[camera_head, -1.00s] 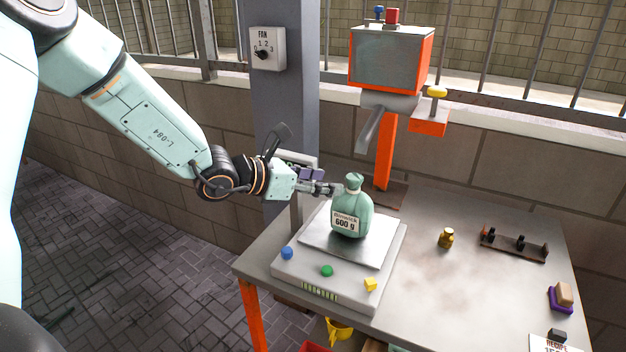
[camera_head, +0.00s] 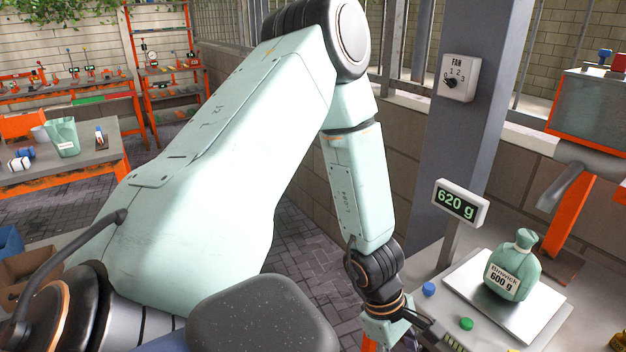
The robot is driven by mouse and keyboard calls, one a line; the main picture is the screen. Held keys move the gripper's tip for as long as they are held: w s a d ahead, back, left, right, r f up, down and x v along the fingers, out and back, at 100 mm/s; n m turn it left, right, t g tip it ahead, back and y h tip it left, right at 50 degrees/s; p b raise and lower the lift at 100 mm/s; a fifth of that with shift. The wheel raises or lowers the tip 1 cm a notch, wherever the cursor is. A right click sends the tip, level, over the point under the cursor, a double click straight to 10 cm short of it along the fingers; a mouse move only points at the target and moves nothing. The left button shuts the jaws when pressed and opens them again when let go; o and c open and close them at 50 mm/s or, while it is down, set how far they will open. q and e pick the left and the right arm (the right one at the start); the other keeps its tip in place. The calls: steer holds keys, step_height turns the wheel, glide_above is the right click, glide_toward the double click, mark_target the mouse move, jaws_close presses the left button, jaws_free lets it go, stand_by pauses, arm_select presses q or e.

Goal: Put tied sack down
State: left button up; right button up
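The tied sack (camera_head: 513,266) is green, with a knotted neck and a label reading 600 g. It stands upright on the metal plate of the scale (camera_head: 544,338). The scale's display (camera_head: 461,203) reads 620 g. My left gripper (camera_head: 447,341) is at the bottom edge of the view, in front of the scale and to the left of the sack, apart from it. Its fingers are dark and partly cut off, so I cannot tell whether they are open. My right gripper is not in view.
A blue button (camera_head: 429,289) and a green button (camera_head: 466,324) sit on the scale's front. A grey pillar with a fan switch (camera_head: 458,78) rises behind. An orange machine (camera_head: 590,105) stands at the right.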

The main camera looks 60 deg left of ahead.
arm_select(q)
steer(key=s+a+f+m+g+y, duration=0.1)
steer(key=s+a+f+m+y, duration=0.2)
steer(key=s+m, duration=0.35)
steer(key=s+a+f+m+g+y, duration=0.2)
steer(key=s+f+m, duration=0.3)
steer(key=s, duration=0.2)
steer(key=s+d+f+m+t, duration=0.1)
steer(key=s+d+m, duration=0.3)
steer(key=m, duration=0.3)
steer(key=shift+s+d+f+m+t+h, duration=0.3)
steer(key=shift+s+m+t, duration=0.1)
steer(key=shift+s, duration=0.35)
steer(key=shift+a, duration=0.1)
step_height(320, 180, down, 9)
steer(key=b, duration=0.8)
steer(key=shift+r+b, duration=0.2)
steer(key=shift+b, duration=0.15)
